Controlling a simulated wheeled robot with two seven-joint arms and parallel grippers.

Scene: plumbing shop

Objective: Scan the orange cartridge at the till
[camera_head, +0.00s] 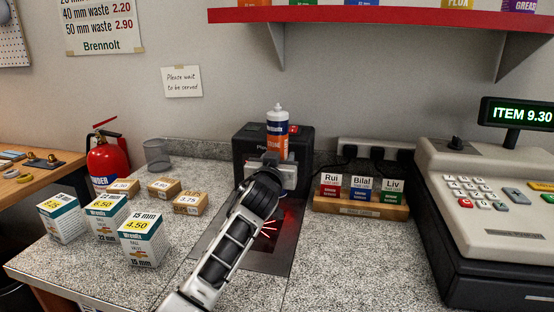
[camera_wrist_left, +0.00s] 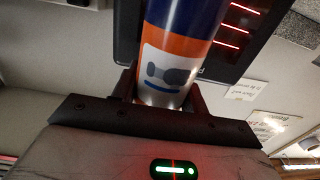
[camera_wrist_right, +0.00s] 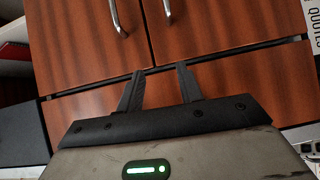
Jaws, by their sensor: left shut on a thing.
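The cartridge (camera_head: 277,127) is a tube with a white nozzle and bands of blue, orange and white. It stands upright in my left gripper (camera_head: 273,163), in front of the black scanner (camera_head: 243,142) on the counter. In the left wrist view the cartridge (camera_wrist_left: 178,45) sits between the two fingers, which are shut on it. Red scan lines show beside it there. The till (camera_head: 490,200) stands at the right, and its display (camera_head: 520,114) reads "ITEM 9.30". My right gripper (camera_wrist_right: 158,90) is open and empty in front of brown cabinet doors.
Boxes (camera_head: 144,240) and small cartons (camera_head: 190,203) stand left of my left arm. A wooden rack of cards (camera_head: 360,208) is right of the scanner. A red shelf (camera_head: 400,16) overhangs the back. The front-middle counter (camera_head: 350,265) is clear.

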